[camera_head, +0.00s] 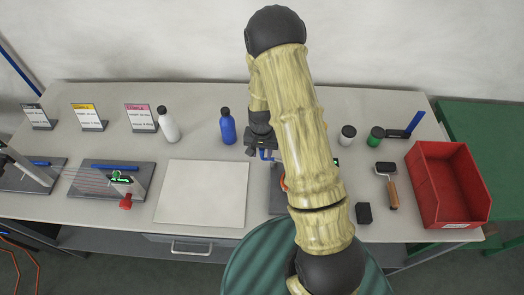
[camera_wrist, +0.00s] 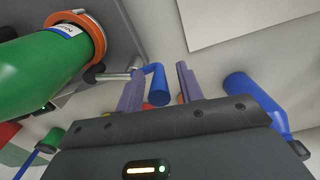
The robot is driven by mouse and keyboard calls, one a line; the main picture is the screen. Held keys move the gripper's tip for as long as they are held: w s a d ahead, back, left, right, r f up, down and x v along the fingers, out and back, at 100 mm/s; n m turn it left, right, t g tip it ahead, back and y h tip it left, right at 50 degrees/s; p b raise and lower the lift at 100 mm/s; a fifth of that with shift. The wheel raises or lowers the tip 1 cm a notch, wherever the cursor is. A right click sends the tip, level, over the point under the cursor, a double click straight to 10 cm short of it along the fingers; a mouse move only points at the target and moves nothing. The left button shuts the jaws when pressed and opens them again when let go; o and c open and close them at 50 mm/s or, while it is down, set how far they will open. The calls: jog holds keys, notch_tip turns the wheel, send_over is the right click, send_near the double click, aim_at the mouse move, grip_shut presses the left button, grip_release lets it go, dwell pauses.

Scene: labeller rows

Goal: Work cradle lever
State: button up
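The cradle lever is a blue handle (camera_wrist: 158,88) on a metal rod, seen in the wrist view between the two fingers of my gripper (camera_wrist: 160,88). The fingers are apart, with a gap beside the handle. The cradle's orange ring (camera_wrist: 88,35) surrounds a green bottle (camera_wrist: 40,70) with a white and blue label, left of the lever. In the head view my gripper (camera_head: 262,145) is above the cradle's grey base (camera_head: 262,195). My arm hides most of the cradle and bottle there.
A blue bottle (camera_head: 227,127) stands close left of my gripper, and a white bottle (camera_head: 168,124) farther left. A pale board (camera_head: 202,192) lies left of the cradle. Right are jars (camera_head: 347,136), a roller (camera_head: 388,185), a black block (camera_head: 364,213) and a red bin (camera_head: 446,165).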

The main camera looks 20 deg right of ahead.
jog(key=shift+f, duration=0.35)
grip_shut()
